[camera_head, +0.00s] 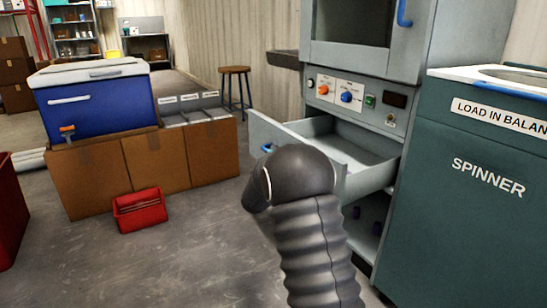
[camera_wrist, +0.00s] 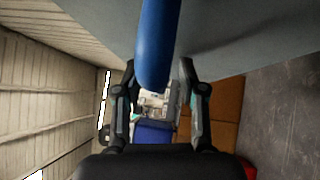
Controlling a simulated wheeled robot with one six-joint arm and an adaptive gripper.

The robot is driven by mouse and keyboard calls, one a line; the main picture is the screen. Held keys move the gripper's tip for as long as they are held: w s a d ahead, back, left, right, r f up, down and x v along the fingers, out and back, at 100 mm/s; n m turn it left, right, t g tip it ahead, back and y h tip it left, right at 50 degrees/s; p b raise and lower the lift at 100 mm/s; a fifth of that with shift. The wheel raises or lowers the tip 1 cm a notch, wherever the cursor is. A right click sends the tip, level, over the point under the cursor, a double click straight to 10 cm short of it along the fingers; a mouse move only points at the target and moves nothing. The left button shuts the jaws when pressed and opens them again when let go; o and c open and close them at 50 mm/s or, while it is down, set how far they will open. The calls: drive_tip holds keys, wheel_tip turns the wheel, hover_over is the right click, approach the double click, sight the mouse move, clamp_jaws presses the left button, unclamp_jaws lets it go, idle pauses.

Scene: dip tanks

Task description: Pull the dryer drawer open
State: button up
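The dryer drawer (camera_head: 357,180) is a pale grey tray standing well out of the dryer (camera_head: 365,97) in the head view. Its blue handle (camera_head: 266,148) shows at the left of the drawer front, partly behind my dark wrist. In the wrist view the blue handle (camera_wrist: 157,45) comes down from the top, between the two fingers of my gripper (camera_wrist: 158,68). The fingertips stand close on either side of it. I cannot tell whether they press on it. The head view hides my fingers behind my wrist and arm.
A teal spinner (camera_head: 480,190) stands close on the right. A blue cooler (camera_head: 97,103) sits on cardboard boxes (camera_head: 155,162) at left, with a red bin (camera_head: 141,209) on the floor before them. A stool (camera_head: 235,85) stands behind. The floor (camera_head: 190,255) left of my arm is clear.

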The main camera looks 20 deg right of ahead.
drive_tip(key=shift+a, duration=0.15)
drive_tip(key=shift+s+a, duration=0.15)
drive_tip(key=shift+s, duration=0.05)
drive_tip(key=v, duration=1.1)
drive_tip(key=shift+s, duration=0.3)
